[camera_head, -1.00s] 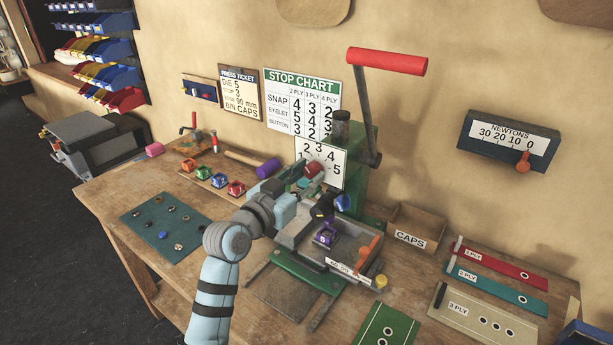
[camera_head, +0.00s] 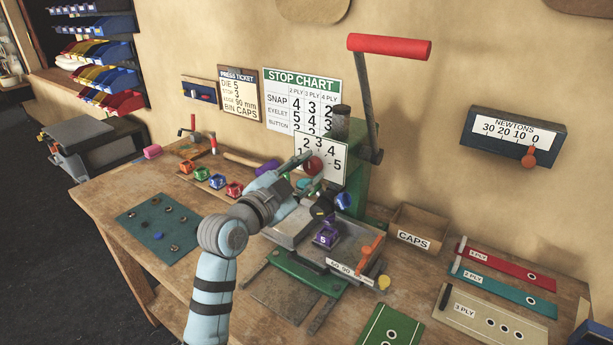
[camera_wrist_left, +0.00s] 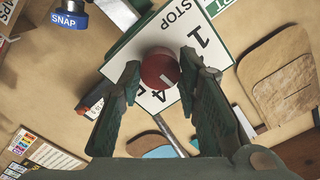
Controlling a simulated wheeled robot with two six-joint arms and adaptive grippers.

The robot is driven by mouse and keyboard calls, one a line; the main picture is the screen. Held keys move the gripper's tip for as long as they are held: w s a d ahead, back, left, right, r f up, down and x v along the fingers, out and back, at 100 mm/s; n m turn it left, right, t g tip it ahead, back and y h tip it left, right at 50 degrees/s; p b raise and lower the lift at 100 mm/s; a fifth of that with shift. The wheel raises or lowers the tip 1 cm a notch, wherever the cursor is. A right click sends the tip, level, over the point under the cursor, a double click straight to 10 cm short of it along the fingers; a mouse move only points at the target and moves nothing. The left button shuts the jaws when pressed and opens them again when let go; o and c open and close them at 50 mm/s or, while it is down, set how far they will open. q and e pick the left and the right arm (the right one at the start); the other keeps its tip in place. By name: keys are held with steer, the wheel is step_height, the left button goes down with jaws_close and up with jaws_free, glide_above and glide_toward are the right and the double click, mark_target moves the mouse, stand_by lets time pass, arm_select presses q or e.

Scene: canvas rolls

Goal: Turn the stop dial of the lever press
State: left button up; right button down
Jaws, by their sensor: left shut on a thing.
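The stop dial (camera_head: 313,166) is a red round knob in front of a white number plate (camera_head: 334,177) on the green lever press (camera_head: 358,190). In the left wrist view the dial (camera_wrist_left: 160,68) shows a short white mark, and the plate behind it reads STOP, with 1 and 4 visible. My left gripper (camera_wrist_left: 160,62) has its two dark fingers on either side of the dial and is shut on it. The dial's exact setting cannot be read, since the gripper and knob cover part of the plate. My right gripper is not in view.
The red-handled lever (camera_head: 390,47) stands raised above the press. A STOP CHART (camera_head: 300,85) and press ticket (camera_head: 239,93) hang behind. A purple die block (camera_head: 326,237) sits on the press table. A CAPS box (camera_head: 418,228) and ply strips (camera_head: 490,318) lie right.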

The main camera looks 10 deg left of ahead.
arm_select(q)
steer(key=shift+m, duration=0.4)
steer(key=o, duration=1.1)
steer(key=shift+o, duration=0.2)
steer(key=v, duration=1.2)
